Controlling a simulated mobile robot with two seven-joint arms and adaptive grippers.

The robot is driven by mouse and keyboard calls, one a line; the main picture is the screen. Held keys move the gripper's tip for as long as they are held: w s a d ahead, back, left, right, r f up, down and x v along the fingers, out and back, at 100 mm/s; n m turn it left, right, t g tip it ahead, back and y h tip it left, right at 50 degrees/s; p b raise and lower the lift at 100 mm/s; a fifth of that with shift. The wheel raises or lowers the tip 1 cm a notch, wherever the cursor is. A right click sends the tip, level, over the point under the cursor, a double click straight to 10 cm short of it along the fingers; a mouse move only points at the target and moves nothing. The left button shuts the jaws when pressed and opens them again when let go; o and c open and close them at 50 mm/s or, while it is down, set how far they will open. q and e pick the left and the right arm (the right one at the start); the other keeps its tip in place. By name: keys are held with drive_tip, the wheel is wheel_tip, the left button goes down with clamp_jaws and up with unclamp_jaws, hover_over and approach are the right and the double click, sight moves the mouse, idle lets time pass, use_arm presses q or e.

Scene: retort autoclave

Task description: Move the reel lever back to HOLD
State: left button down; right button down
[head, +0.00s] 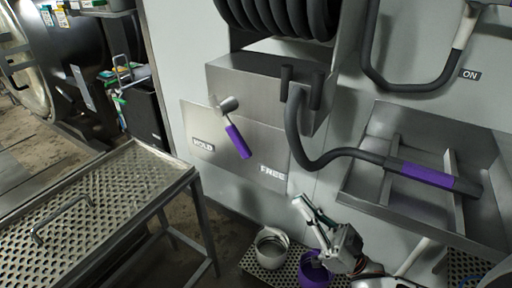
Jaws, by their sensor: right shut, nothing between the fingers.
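The reel lever (238,142) has a purple grip on a short metal arm, pivoted on the steel wall panel below the hose reel (280,15). It slants down and to the right, between the HOLD label (203,144) at lower left and the FREE label (273,172) at lower right, leaning toward FREE. My right gripper (302,204) is shut and empty. In the picture it is below and to the right of the lever, apart from it, under the FREE label. My left gripper is not in view.
A black hose with a purple-gripped nozzle (425,174) lies over the steel wall tray (375,203) at right. A pale bucket (271,250) and a purple bucket (314,272) stand low near my right gripper. A perforated metal table (95,212) fills the left foreground.

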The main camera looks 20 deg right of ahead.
drive_tip(key=p, duration=0.2)
approach(230, 128)
wheel_tip(230, 128, up, 2)
drive_tip(key=w, duration=0.1)
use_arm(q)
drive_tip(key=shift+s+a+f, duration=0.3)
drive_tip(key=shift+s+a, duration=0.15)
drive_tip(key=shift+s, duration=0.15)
use_arm(e)
drive_tip(key=shift+w+a+r, duration=0.25)
drive_tip(key=shift+w+r, duration=0.1)
drive_tip(key=shift+w, duration=0.1)
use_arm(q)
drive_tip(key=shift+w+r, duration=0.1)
